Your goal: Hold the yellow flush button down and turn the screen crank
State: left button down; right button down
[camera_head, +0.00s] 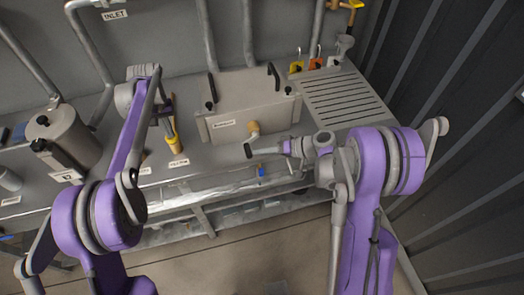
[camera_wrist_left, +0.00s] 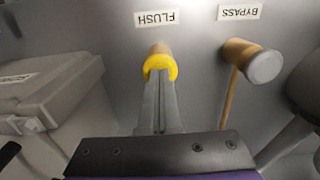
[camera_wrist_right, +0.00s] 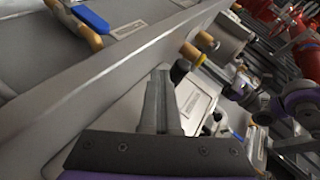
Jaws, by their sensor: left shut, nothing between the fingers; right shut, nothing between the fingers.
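The yellow flush button (camera_head: 175,148) stands on the bench behind its label; it also shows in the left wrist view (camera_wrist_left: 160,66). My left gripper (camera_wrist_left: 160,88) is shut and empty, its fingertips at the button and seemingly touching it; how far the button is pressed I cannot tell. The screen crank (camera_head: 253,127) has a tan hub on the front of the grey screen box (camera_head: 230,118). My right gripper (camera_head: 252,149) is shut and empty, its fingertips just below and in front of the crank. In the right wrist view, a black knob (camera_wrist_right: 180,70) is close to the fingertips; contact is unclear.
A bypass lever (camera_wrist_left: 262,66) stands beside the flush button. A grey cylinder (camera_head: 64,138) is at the left of the bench. A slotted drain plate (camera_head: 345,100) lies right of the screen box. A blue handle (camera_head: 262,170) sits at the bench front.

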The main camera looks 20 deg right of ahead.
jog(key=y, duration=0.1)
jog(key=a+m+y, duration=0.1)
jog(key=y, duration=0.1)
jog(key=shift+t, duration=0.3)
jog(key=shift+a+r, duration=0.4)
jog(key=shift+a, duration=0.15)
jog(key=shift+a+r, duration=0.15)
dwell(1.0)
